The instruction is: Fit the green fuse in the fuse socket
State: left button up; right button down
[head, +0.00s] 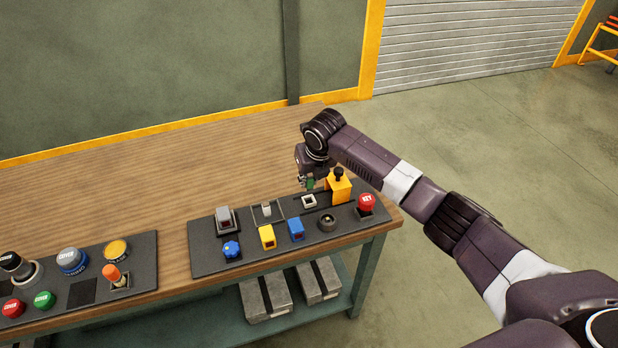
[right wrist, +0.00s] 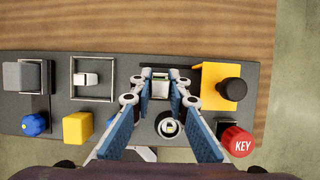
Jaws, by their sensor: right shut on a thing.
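The green fuse (head: 311,185) shows as a small green piece at the tip of my right gripper (head: 307,181) in the head view. My right gripper is shut on it, just above and behind the fuse socket (head: 309,201), a pale square frame with a dark opening in the panel's back row. In the right wrist view my gripper (right wrist: 160,84) points at the panel, its fingers either side of the pale square socket area. The fuse is mostly hidden there, and I cannot tell whether it touches the socket. My left gripper is not in view.
A yellow block with a black knob (right wrist: 221,87) stands close right of the gripper. A red KEY button (head: 366,203), a round black socket (head: 327,222) and blue and yellow blocks are nearby on the dark panel (head: 205,261). The wooden tabletop (head: 160,185) behind is clear.

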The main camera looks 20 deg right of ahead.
notch_tip(320, 180, down, 4)
jog(key=b, duration=0.3)
jog(key=shift+f+b, duration=0.2)
jog(key=shift+b, duration=0.2)
jog(key=shift+f+b, duration=0.35)
jog(key=shift+f, duration=0.65)
